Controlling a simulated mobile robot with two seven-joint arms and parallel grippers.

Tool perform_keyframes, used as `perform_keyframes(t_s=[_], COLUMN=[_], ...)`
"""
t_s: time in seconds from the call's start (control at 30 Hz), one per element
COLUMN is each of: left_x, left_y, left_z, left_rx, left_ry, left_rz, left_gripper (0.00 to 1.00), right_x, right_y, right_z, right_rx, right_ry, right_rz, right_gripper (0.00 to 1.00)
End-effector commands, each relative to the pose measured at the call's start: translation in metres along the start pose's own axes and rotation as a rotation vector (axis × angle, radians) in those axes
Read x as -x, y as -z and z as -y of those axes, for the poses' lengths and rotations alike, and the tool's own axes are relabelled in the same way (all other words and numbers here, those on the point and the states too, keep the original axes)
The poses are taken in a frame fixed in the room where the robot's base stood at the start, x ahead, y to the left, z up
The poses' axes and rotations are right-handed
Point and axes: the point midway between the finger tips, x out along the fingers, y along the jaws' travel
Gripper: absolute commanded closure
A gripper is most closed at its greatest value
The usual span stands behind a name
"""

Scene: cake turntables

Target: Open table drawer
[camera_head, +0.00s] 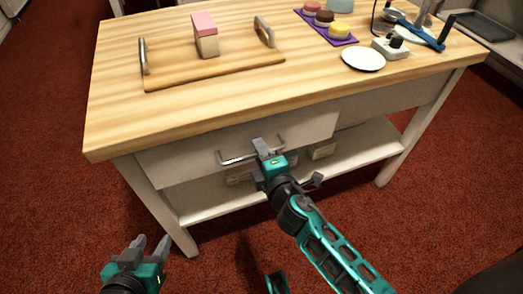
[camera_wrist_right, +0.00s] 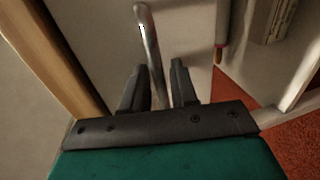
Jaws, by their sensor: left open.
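The white table drawer (camera_head: 305,130) sits under the wooden top, with a silver bar handle (camera_head: 236,160) on its front. My right gripper (camera_head: 263,148) is at the middle of this handle. In the right wrist view the handle (camera_wrist_right: 148,40) runs between my two fingers (camera_wrist_right: 158,82), with a gap beside the right finger, so the gripper looks open around the bar. I cannot tell whether the drawer front stands out from the frame. My left gripper (camera_head: 150,250) is open and empty, low over the carpet at the front left.
On the wooden tabletop (camera_head: 120,115) are a board (camera_head: 215,70) with two handles, a pink-and-cream block (camera_head: 205,36), a white plate (camera_head: 363,59) and a purple tray (camera_head: 345,40) of small cakes. A lower shelf (camera_head: 345,155) lies beneath the drawer. Red carpet (camera_head: 60,220) surrounds the table.

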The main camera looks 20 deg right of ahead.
Motion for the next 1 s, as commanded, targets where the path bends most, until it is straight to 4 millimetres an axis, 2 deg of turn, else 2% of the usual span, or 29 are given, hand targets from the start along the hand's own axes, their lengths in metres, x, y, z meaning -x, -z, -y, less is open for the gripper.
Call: perform_keyframes(t_s=[0.03,0.27,0.77,1.0], left_x=[0.0002,0.0002,-0.0001,0.0005], left_y=[-0.0004,-0.0005,0.0006,0.0032], left_z=[0.0,-0.0002,-0.0017,-0.0027], left_rx=[0.0,0.0,0.008,0.013], left_ry=[0.0,0.0,-0.001,-0.001], left_rz=[0.001,0.001,-0.001,-0.004], left_gripper=[0.53,0.53,0.53,0.53], right_x=[0.0,-0.0001,-0.0003,0.0005], right_y=[0.0,-0.0002,-0.0008,-0.008], right_z=[0.0,0.0,-0.0002,-0.0001], right_rx=[0.0,0.0,0.001,0.002], right_ry=[0.0,0.0,-0.001,0.0], right_rz=[0.0,0.0,0.0,0.0], right_gripper=[0.77,0.99,1.0,1.0])
